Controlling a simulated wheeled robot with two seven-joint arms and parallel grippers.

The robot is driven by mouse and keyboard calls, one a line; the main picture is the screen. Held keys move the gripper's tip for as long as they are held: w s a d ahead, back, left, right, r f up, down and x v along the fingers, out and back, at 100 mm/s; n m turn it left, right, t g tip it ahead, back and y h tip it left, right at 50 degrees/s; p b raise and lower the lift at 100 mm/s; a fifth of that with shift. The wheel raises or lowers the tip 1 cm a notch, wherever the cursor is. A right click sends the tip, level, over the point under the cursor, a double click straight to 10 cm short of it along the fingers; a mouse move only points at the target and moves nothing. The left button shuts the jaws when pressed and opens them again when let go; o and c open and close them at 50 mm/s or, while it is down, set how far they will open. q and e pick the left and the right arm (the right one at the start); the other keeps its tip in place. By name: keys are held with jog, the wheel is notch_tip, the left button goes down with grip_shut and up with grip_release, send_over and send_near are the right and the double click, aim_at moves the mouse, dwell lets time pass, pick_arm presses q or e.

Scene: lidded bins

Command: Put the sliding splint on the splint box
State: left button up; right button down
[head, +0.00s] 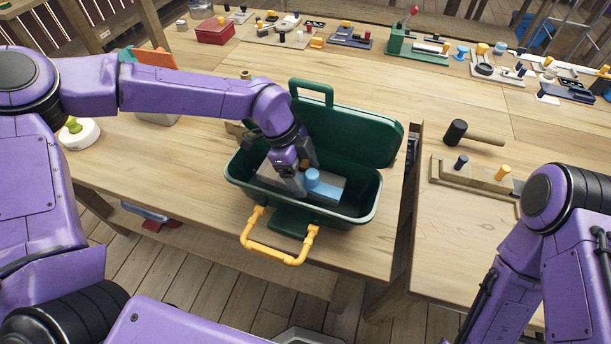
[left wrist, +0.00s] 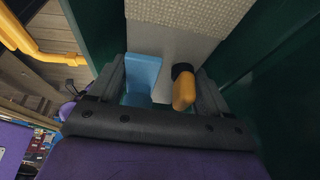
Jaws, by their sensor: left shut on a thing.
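The splint box is most likely the dark green bin (head: 366,208) with its lid (head: 345,135) raised at the back and a yellow handle (head: 275,255) at the front. A grey board with a blue block, likely the sliding splint (head: 330,189), lies inside the bin. My left gripper (head: 304,176) reaches down into the bin and is shut on this splint. In the left wrist view, the splint's pale textured board (left wrist: 185,14), blue block (left wrist: 142,74) and yellow-and-black knob (left wrist: 183,92) show at the fingers. My right gripper is out of view.
A mallet (head: 475,135) and a wooden board with pegs (head: 470,176) are on the right table, past a gap. A red box (head: 213,31), a green tool (head: 415,45) and several small items line the back.

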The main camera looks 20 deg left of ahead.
aim_at(302, 174)
pick_arm(q)
jog(key=f+p, duration=0.1)
jog(key=f, duration=0.2)
jog(key=shift+w+f, duration=0.1)
jog(key=shift+w, duration=0.1)
jog(key=shift+f+b, duration=0.35)
jog(key=shift+f, duration=0.35)
jog(key=o, duration=1.1)
jog(key=shift+r, duration=0.1)
jog(key=shift+a+r+p, duration=0.1)
jog(key=shift+r+p, duration=0.35)
jog(key=shift+r, duration=0.4)
jog(key=b+v, duration=0.1)
jog(key=v, duration=0.5)
jog(key=shift+a+r+b, duration=0.1)
jog(key=shift+r+b, duration=0.05)
jog(key=shift+b, duration=0.2)
jog(key=shift+r, duration=0.25)
